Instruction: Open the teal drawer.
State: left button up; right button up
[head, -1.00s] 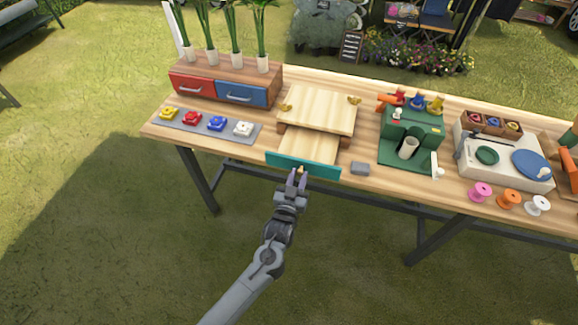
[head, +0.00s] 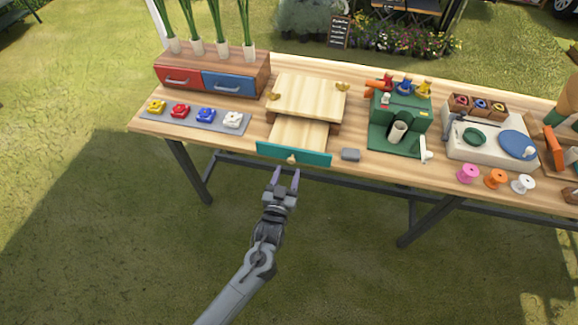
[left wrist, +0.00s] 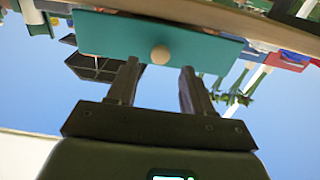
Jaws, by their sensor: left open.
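The teal drawer (head: 310,157) is pulled out from under a pale wooden box (head: 308,97) on the table. Its wooden inside (head: 298,133) shows behind the teal front. A round knob (head: 291,159) sits on the front; in the left wrist view the knob (left wrist: 160,55) lies between and beyond the fingertips, below the middle of the teal front (left wrist: 120,35). My left gripper (head: 284,172) is open and empty, just in front of the knob and apart from it. It also shows in the left wrist view (left wrist: 158,75). My right gripper is not in view.
A grey block (head: 350,154) lies right of the drawer front. A grey tray with coloured buttons (head: 220,122) is at its left. A red and blue drawer box (head: 212,84) and a green machine (head: 401,110) stand on the table (head: 375,165).

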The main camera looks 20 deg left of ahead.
pick_arm(q)
jog(key=s+d+p, duration=0.1)
jog(key=s, duration=0.6)
jog(key=shift+d, duration=0.2)
jog(key=s+a+m+g+h, duration=0.2)
jog(key=s+m+g+h, duration=0.2)
jog(key=s+g, duration=1.45)
jog(key=s+r+t+p, duration=0.2)
jog(key=r+p, duration=1.6)
jog(key=s+r+t+p, duration=0.2)
jog(key=s+r+p, duration=0.1)
jog(key=r+p, duration=1.4)
jog(key=shift+a+r+p, duration=0.25)
jog(key=shift+r+p, duration=0.15)
jog(key=shift+p, duration=0.1)
jog(key=shift+t, duration=0.25)
